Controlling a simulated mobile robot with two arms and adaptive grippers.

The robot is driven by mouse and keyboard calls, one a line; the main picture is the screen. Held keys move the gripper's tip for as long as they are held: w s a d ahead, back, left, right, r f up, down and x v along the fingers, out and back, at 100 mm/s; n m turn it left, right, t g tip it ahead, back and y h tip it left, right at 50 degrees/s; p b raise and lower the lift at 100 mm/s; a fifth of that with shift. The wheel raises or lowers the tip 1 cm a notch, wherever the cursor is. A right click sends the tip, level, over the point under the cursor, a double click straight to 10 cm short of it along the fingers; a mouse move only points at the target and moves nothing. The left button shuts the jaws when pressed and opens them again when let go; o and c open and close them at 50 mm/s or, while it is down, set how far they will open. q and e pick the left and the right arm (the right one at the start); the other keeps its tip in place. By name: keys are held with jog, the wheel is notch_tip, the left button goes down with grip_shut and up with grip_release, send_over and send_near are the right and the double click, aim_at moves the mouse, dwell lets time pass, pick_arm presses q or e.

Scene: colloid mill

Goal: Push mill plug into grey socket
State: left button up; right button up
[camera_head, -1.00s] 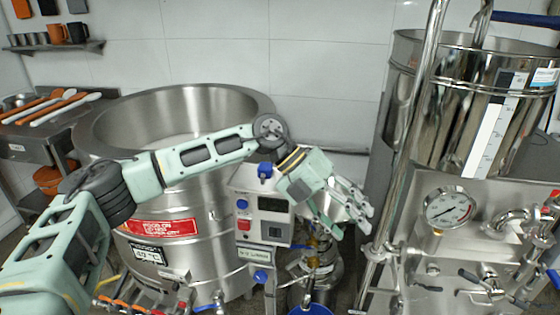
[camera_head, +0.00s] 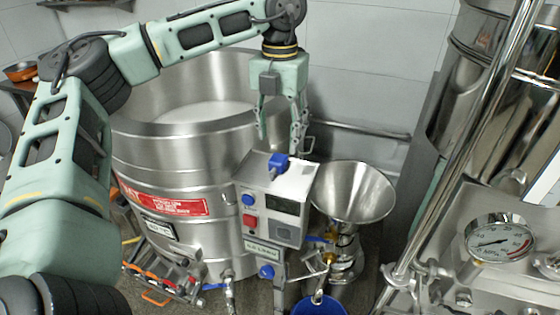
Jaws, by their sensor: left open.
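My left gripper (camera_head: 281,136) points straight down with its fingers apart and empty. It is above and behind the top of a grey control box (camera_head: 296,186). A blue plug-like piece (camera_head: 279,161) stands on the box top, just below the fingertips in the picture; I cannot tell whether it is the mill plug or whether a finger touches it. A grey square fitting (camera_head: 284,233) on the box front looks like a socket, with nothing visible in it. My right gripper is not in view.
A large steel vat (camera_head: 185,150) stands behind and left of the box. A steel funnel (camera_head: 354,192) stands close at its right, above brass fittings and a blue bucket (camera_head: 320,306). A steel post (camera_head: 470,140) and a pressure gauge (camera_head: 499,241) are at the right.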

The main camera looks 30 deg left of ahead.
aim_at(278, 157)
pick_arm(q)
notch_tip(278, 157, down, 2)
jog(key=shift+w, duration=0.1)
jog(key=shift+f, duration=0.35)
jog(key=shift+a+f+p, duration=0.1)
jog(key=shift+f+p, duration=0.1)
jog(key=shift+p, duration=0.1)
jog(key=f, duration=0.1)
jog(key=f+p, duration=0.1)
jog(key=f, duration=0.2)
jog(key=shift+a+f, duration=0.25)
jog(key=shift+f, duration=0.15)
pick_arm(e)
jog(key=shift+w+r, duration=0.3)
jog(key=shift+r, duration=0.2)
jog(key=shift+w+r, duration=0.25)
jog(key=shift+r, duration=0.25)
pick_arm(q)
jog(key=shift+c, duration=0.3)
jog(key=c, duration=1.1)
